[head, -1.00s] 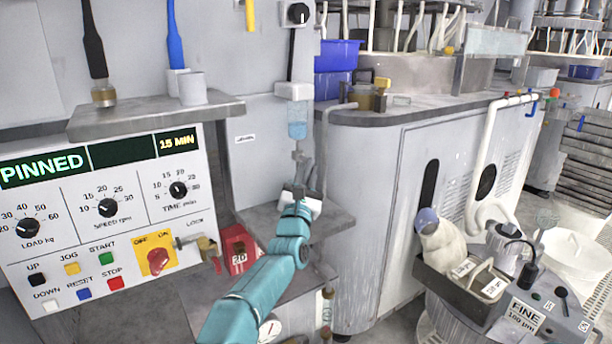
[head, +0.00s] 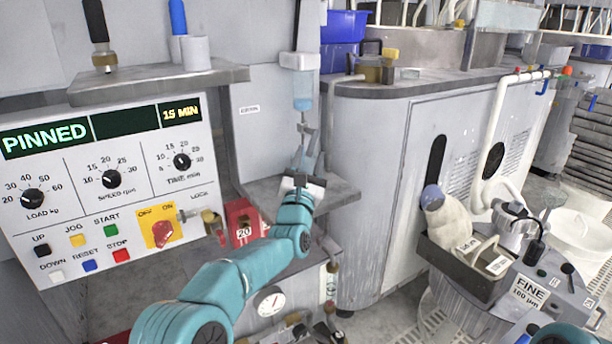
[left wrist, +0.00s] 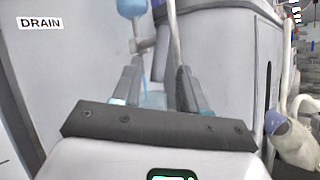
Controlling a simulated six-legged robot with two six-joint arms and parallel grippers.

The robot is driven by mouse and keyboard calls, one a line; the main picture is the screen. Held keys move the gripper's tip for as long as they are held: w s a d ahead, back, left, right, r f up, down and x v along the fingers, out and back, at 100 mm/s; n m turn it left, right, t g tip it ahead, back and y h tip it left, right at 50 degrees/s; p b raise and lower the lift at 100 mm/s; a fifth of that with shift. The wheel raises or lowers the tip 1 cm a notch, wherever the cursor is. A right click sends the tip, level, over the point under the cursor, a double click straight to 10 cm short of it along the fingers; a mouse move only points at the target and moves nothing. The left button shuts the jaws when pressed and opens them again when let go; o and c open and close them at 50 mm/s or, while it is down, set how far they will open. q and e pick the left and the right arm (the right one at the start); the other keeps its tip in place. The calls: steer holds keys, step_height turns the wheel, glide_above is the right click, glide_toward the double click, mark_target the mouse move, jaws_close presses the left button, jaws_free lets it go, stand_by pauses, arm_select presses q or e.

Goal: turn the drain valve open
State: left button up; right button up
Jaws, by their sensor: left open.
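A small grey valve fitting (head: 307,127) hangs on a thin pipe below a pale blue translucent cup (head: 303,93), beside a small wall label (head: 249,109). The label reads DRAIN in the left wrist view (left wrist: 40,23). The cup's blue underside (left wrist: 131,8) and the grey fitting (left wrist: 142,46) show there too. My left gripper (head: 308,148) is open just below the fitting, fingers pointing up. In the left wrist view its fingers (left wrist: 158,76) are apart, with the pipe passing behind or between them; contact cannot be told. My right gripper is out of view.
A grey ledge (head: 345,197) lies under the left gripper. The control panel (head: 100,185) and a red padlock-like block (head: 243,222) are left. A rounded grey cabinet (head: 385,190) stands close on the right.

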arm_select(q)
steer(key=shift+v, duration=1.9)
steer(key=shift+s, duration=0.1)
